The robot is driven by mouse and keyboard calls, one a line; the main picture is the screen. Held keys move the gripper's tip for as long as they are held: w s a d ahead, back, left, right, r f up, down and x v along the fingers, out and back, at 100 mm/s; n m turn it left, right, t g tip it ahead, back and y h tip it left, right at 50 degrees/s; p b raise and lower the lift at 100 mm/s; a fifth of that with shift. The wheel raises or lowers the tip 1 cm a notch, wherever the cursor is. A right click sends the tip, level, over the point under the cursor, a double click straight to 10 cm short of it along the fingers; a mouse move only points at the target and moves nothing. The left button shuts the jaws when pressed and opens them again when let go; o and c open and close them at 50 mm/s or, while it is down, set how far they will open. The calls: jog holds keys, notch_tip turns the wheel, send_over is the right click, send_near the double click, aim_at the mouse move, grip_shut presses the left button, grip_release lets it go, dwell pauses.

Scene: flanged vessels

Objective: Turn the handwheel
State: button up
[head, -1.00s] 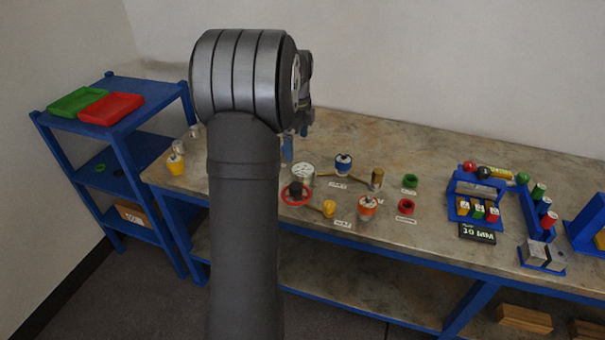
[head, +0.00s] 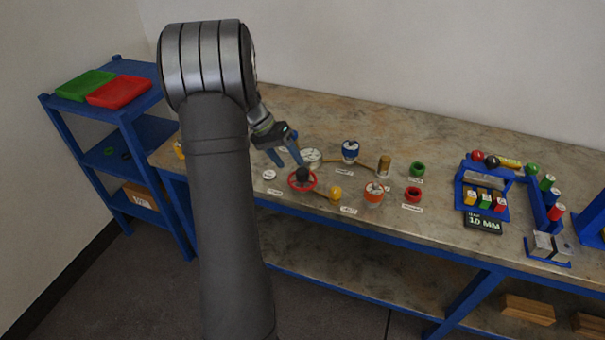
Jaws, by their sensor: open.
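The handwheel (head: 313,183) is a red ring with a dark hub, lying near the front of the bench, left of its middle. A brown pipe runs from it to a yellow knob (head: 335,192). My gripper (head: 289,160) has blue fingers, spread apart and empty. It hangs above and just behind-left of the wheel in the picture, pointing down and right. Whether a fingertip touches the wheel's dark hub cannot be told. My arm hides the bench further left.
A silver flanged vessel (head: 313,157) stands close behind the wheel. A blue-topped vessel (head: 350,151), an orange vessel (head: 374,192), and green (head: 417,169) and red (head: 413,194) rings stand to the right. A blue rack (head: 466,172) is further right.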

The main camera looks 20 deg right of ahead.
jog(key=a+f+n+h, duration=0.3)
jog(key=a+n+h, duration=0.2)
jog(key=n, duration=0.8)
jog(key=n+t+h, duration=0.4)
jog(key=n, duration=1.1)
send_near(302, 174)
jog(key=x, duration=0.7)
jog(key=w+x, duration=0.1)
jog(key=x, duration=0.3)
jog(key=shift+a+f, duration=0.1)
jog(key=shift+f, duration=0.25)
jog(key=c, duration=1)
